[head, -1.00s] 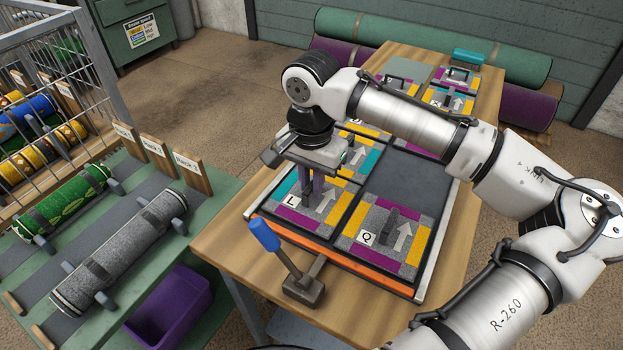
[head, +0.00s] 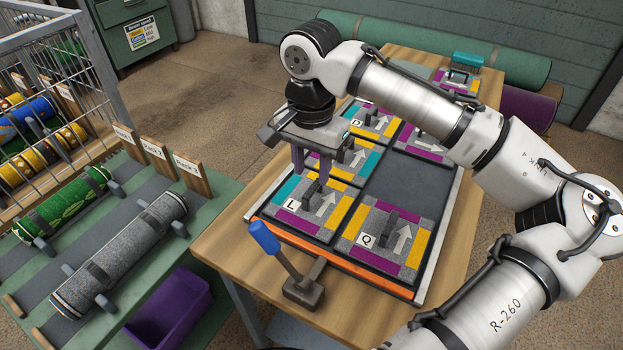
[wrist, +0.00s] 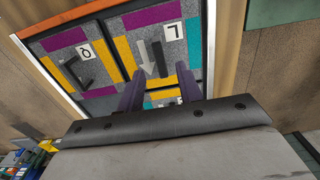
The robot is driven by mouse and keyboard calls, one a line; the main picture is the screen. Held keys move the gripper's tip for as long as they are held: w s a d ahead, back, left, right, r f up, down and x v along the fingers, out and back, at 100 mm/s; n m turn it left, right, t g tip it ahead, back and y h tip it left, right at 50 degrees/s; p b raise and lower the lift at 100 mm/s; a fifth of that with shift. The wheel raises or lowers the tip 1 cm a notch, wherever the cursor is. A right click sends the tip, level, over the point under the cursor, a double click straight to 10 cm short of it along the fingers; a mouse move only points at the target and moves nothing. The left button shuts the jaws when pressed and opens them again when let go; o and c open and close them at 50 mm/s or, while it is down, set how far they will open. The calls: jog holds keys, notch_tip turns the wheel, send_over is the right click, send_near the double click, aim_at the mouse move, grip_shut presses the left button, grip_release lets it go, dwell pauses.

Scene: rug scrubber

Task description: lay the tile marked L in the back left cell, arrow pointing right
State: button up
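The tile marked L (head: 293,219), grey with teal, purple and yellow edge strips, lies flat in the frame's near-left cell in the head view, beside the orange edge (head: 335,259). Its white arrow points away from that edge, toward the upper right of the picture. It also shows in the wrist view (wrist: 172,50), arrow pointing down the picture. My gripper (head: 312,167) is just above the L tile's dark handle, its purple fingers apart and empty. The fingers also show spread in the wrist view (wrist: 158,92).
The tile marked Q (head: 380,239) lies right of L. Behind Q is an empty dark cell (head: 405,184). Tiles fill the other visible cells, including one marked D (head: 375,121). A blue-handled tool (head: 285,262) stands by the front edge. My arm hides part of the table behind.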

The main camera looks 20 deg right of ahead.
aim_at(311, 190)
notch_tip(311, 190, up, 8)
jog(key=shift+f, duration=0.25)
